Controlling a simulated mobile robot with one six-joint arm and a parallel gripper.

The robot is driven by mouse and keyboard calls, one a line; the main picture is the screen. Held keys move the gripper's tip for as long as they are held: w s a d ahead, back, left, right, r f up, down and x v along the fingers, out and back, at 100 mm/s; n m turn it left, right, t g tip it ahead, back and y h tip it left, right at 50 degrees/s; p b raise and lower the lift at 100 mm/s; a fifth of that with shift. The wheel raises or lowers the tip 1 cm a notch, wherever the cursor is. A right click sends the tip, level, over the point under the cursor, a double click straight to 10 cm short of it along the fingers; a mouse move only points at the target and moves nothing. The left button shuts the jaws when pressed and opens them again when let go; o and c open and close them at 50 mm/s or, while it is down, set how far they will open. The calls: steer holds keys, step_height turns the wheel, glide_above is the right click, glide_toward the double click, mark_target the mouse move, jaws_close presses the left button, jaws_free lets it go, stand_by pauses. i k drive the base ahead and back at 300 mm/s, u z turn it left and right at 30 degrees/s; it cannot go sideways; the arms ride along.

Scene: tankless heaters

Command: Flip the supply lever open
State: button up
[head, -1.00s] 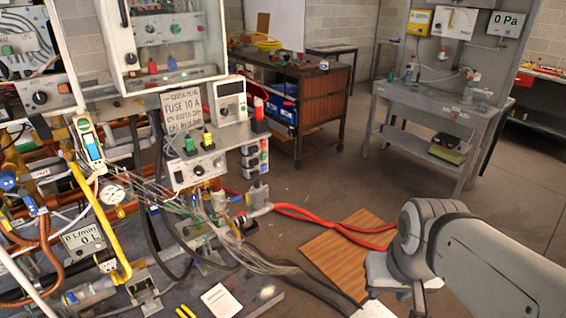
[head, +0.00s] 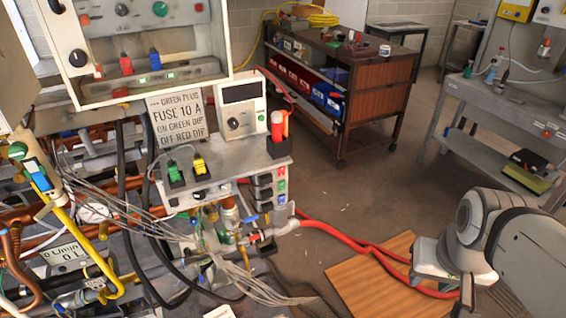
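No part is labelled as the supply lever, and I cannot tell for certain which one it is. Small blue handles (head: 248,218) sit among the pipe fittings below the grey control box (head: 225,172). A yellow pipe (head: 88,250) runs down the left side, below a green and blue device (head: 36,174). A display (head: 66,257) beside it appears to read 0 L/min. Cables and hoses partly cover the fittings. My arm (head: 480,235) shows at the lower right, away from the piping. My gripper is not visible.
Thin cables (head: 150,225) and black hoses crowd the front of the piping. Red hoses (head: 350,240) run across the floor to a wooden board (head: 365,285). A brown cabinet (head: 375,95) stands behind, a grey workbench (head: 490,100) at right. Floor between them is clear.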

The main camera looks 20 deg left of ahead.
mark_target(254, 218)
steer(key=u, duration=0.65)
steer(key=i, duration=0.9)
steer(key=u, duration=0.75)
steer(key=k, duration=0.5)
steer(key=z, duration=1.6)
steer(key=k, duration=1.4)
steer(key=u, duration=1)
steer(key=i, duration=0.9)
steer(key=u, duration=0.05)
